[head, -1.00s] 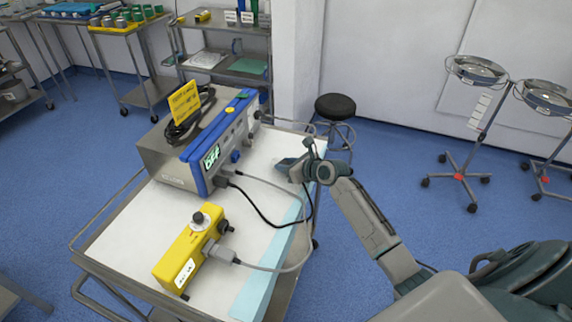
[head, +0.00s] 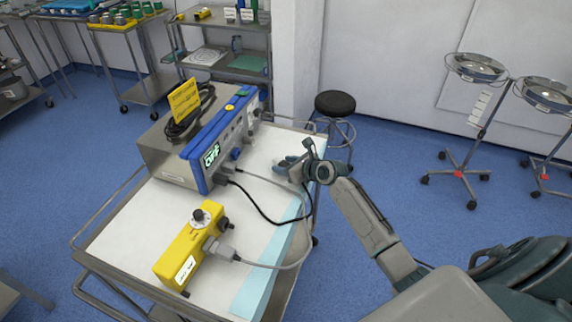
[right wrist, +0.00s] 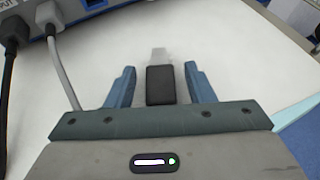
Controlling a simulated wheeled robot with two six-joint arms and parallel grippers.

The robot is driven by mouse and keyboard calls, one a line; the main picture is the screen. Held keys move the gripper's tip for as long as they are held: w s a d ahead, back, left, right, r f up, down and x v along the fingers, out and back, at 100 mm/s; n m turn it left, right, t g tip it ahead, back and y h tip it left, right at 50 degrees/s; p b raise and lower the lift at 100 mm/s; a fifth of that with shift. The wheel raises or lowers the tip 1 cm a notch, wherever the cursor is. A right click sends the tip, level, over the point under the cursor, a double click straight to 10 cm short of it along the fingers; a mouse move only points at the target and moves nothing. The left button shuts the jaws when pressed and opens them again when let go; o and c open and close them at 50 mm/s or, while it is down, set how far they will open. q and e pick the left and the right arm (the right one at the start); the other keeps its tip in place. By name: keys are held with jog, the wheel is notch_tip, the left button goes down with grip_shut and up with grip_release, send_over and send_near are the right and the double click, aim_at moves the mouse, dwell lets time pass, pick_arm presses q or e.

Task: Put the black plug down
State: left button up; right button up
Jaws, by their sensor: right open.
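The black plug (right wrist: 160,88), with a pale metal-coloured tip, lies between the two fingers of my right gripper (right wrist: 160,76) in the right wrist view. The fingers stand apart with a gap on each side of the plug. In the head view my right gripper (head: 289,164) is low over the white trolley top, to the right of the blue-fronted device (head: 207,150). The plug itself is hidden there. A black cable (head: 258,208) runs from the device's front and loops up toward my gripper. My left gripper is not in view.
A yellow box (head: 190,248) with a grey plug and cable stands at the front of the trolley (head: 130,235). A light blue strip (head: 262,275) lies along the right edge. A black stool (head: 335,104) stands behind. White surface around the gripper is clear.

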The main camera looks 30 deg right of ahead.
jog(key=shift+r, duration=0.1)
jog(key=shift+r, duration=0.25)
jog(key=v, duration=1.2)
jog(key=shift+r, duration=0.3)
